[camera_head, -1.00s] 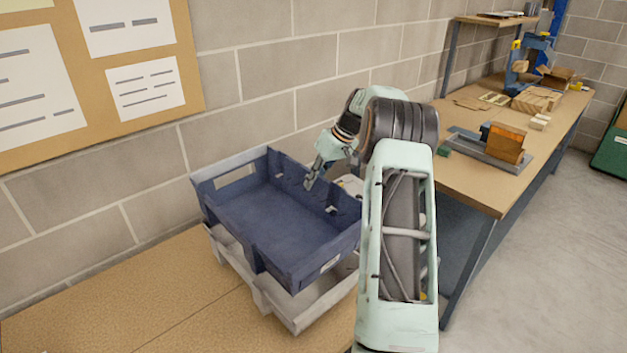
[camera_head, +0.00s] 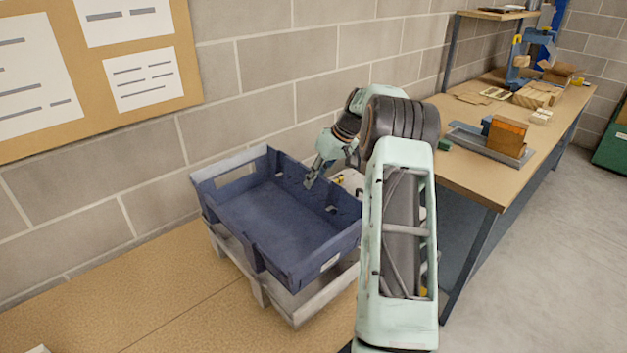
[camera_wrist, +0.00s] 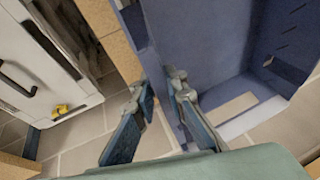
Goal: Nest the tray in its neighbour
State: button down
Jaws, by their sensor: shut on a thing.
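The blue tray (camera_head: 265,212) is over a pale grey tray (camera_head: 298,307) on the bench in the head view. It is roughly level and nearly lined up with the grey tray, whose near wall and corner show below it. I cannot tell whether the two touch. My gripper (camera_head: 310,183) is at the blue tray's far right wall, reaching over from the right. In the wrist view its fingers (camera_wrist: 162,85) are closed about that wall, with the blue tray's inside (camera_wrist: 200,40) to the right. The grey tray's inside is mostly hidden.
A block wall (camera_head: 270,75) stands close behind the trays. To the right, a workbench (camera_head: 470,175) holds a wooden block (camera_head: 507,135) and other items. A pale object (camera_head: 350,180) is partly hidden behind my arm.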

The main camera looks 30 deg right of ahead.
aim_at(314, 190)
jog(key=shift+d+r, duration=0.1)
dwell(0.7)
dwell(0.5)
jog(key=shift+f+b, duration=1.55)
jog(key=shift+f, duration=0.6)
jog(key=shift+f+b, duration=1.3)
jog(key=shift+f, duration=0.45)
